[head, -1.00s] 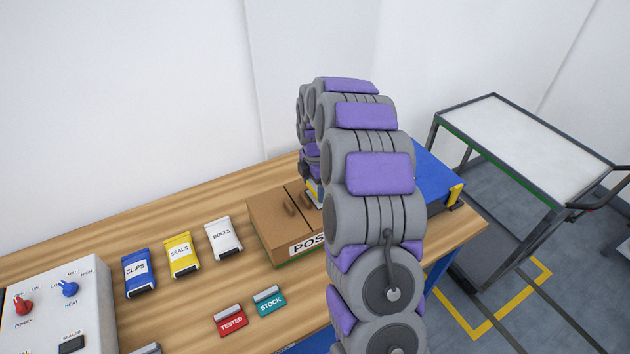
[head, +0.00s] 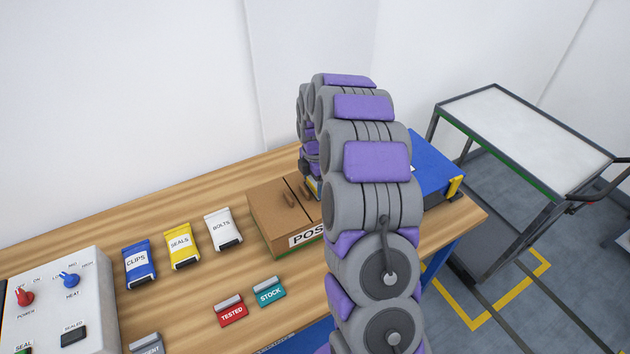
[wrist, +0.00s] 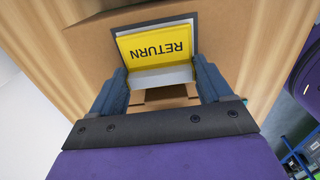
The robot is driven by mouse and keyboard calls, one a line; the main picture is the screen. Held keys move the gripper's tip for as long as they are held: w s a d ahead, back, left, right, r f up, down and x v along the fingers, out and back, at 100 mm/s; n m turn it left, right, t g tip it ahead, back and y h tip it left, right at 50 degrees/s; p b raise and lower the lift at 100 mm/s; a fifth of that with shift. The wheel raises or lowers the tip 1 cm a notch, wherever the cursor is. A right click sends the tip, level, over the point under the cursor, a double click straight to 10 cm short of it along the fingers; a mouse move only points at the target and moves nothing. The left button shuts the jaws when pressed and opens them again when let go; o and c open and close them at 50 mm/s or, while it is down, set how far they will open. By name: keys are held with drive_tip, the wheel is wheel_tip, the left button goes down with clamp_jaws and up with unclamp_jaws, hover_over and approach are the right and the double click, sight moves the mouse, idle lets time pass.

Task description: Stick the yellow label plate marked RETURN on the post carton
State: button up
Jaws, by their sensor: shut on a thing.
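In the wrist view the yellow RETURN label plate (wrist: 155,44) is upside down in the picture, with its grey grip edge (wrist: 160,77) between the two fingers of my gripper (wrist: 160,84). My gripper is shut on it. The plate lies over a dark-framed patch (wrist: 198,30) on a brown surface of the post carton (wrist: 225,15). Whether it touches that patch I cannot tell. In the head view the brown post carton (head: 268,215) stands on the bench, with a white POS… label on its front. My arm hides its right part and most of the gripper.
The wooden bench (head: 190,300) carries blue CLIPS (head: 138,264), yellow SEALS (head: 181,246) and white BOLTS (head: 223,231) packets. Red TESTED (head: 231,312) and teal STOCK (head: 269,292) plates lie nearer. A control box (head: 60,285) is at left, a blue box (head: 437,165) behind my arm, a trolley (head: 525,125) at right.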

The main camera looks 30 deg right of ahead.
sight(315, 183)
drive_tip(key=shift+f, duration=0.25)
idle(0.8)
drive_tip(key=o, duration=0.9)
drive_tip(key=shift+o, duration=0.2)
wheel_tip(315, 183, up, 16)
drive_tip(key=p, duration=0.3)
drive_tip(key=s+a+r+m, duration=0.4)
drive_tip(key=s+a+r, duration=0.1)
drive_tip(key=s+a, duration=0.3)
drive_tip(key=s+a+f+m, duration=0.1)
drive_tip(key=s+m, duration=0.3)
drive_tip(key=s, duration=0.6)
drive_tip(key=s+a+m+g+b, duration=0.1)
drive_tip(key=s+a+m, duration=0.3)
drive_tip(key=s, duration=0.7)
drive_tip(key=s+a+f+m, duration=0.1)
drive_tip(key=s+a+m, duration=0.2)
drive_tip(key=s+m, duration=0.3)
drive_tip(key=s, duration=0.5)
drive_tip(key=shift+a+f+g, duration=0.25)
drive_tip(key=shift+f+g, duration=0.05)
drive_tip(key=shift+g, duration=0.1)
